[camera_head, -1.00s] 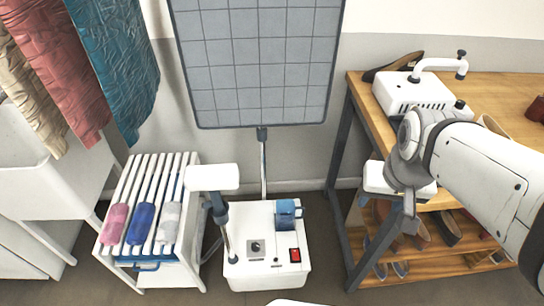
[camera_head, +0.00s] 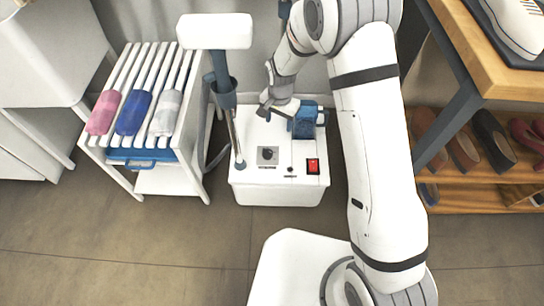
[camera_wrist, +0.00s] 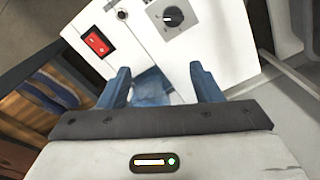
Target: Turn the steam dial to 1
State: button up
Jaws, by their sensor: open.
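The steam dial (camera_head: 267,154) is a small dark round knob on a grey plate on top of the white steamer base (camera_head: 280,185). In the wrist view the dial (camera_wrist: 173,17) shows near the top with marks around it; the numbers are too small to read. A red rocker switch (camera_head: 313,166) sits to its right, and it shows at upper left in the wrist view (camera_wrist: 98,42). My gripper (camera_head: 268,108) is over the back of the base, behind the dial. In the wrist view its blue fingers (camera_wrist: 158,80) are apart, with nothing between the tips, short of the dial.
A blue part (camera_head: 306,121) stands on the base's back right. The steamer's pole and white head (camera_head: 214,31) rise at left. A slatted white rack (camera_head: 140,95) with rolled cloths is further left. A wooden shoe shelf (camera_head: 480,200) is at right. Floor in front is clear.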

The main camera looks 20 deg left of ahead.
jog(key=b, duration=0.2)
send_over(268, 150)
notch_tip(268, 150, down, 10)
jog(key=shift+a+r, duration=0.1)
notch_tip(268, 150, down, 7)
jog(key=shift+f+b, duration=0.1)
jog(key=shift+b, duration=1.1)
